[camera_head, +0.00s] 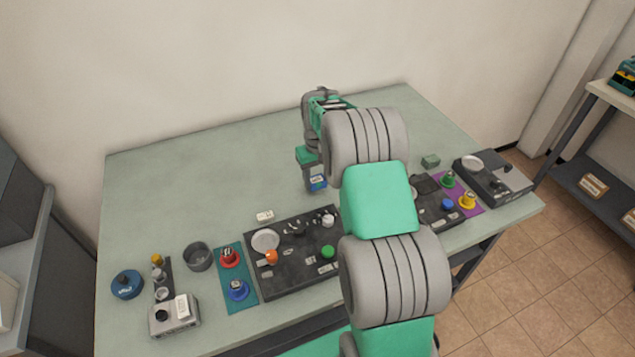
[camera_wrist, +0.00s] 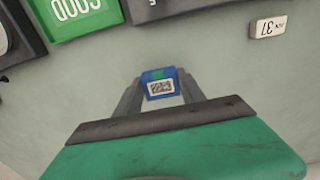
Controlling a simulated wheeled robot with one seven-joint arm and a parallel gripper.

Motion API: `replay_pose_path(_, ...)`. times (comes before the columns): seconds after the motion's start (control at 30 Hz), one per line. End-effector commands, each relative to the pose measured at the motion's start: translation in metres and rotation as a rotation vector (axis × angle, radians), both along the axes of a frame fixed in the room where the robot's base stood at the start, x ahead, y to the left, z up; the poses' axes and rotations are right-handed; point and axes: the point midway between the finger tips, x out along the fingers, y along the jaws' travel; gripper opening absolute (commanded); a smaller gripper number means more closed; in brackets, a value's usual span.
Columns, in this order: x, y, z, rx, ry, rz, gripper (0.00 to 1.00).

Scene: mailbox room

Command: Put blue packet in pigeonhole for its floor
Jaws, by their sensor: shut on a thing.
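The blue packet (camera_head: 318,182) is a small blue block with a pale printed label and a green mark. My gripper (camera_head: 313,180) is shut on it, above the far middle part of the table. In the wrist view the packet (camera_wrist: 160,86) sits between the two grey fingertips (camera_wrist: 158,92), label facing the camera. I cannot tell its exact height over the table. No pigeonhole can be made out clearly; my arm hides part of the table's middle and right.
A dark tray (camera_head: 290,285) with small items stands at the front middle. A teal mat (camera_head: 237,300), a grey bowl (camera_head: 198,257) and a blue round container (camera_head: 127,284) lie left. A dark device (camera_head: 495,180) stands right. The back left tabletop (camera_head: 200,180) is clear.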

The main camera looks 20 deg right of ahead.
Motion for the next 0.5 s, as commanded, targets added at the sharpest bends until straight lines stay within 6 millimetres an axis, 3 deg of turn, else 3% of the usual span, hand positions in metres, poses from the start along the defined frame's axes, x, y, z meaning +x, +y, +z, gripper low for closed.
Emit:
replay_pose_path(0.13,-0.001,0.001,-0.02,0.001,0.003,0.0,0.0)
replay_pose_path(0.47,-0.001,0.001,-0.027,0.001,0.003,0.0,0.0)
replay_pose_path(0.5,-0.001,0.001,-0.025,0.001,0.003,-0.001,0.5)
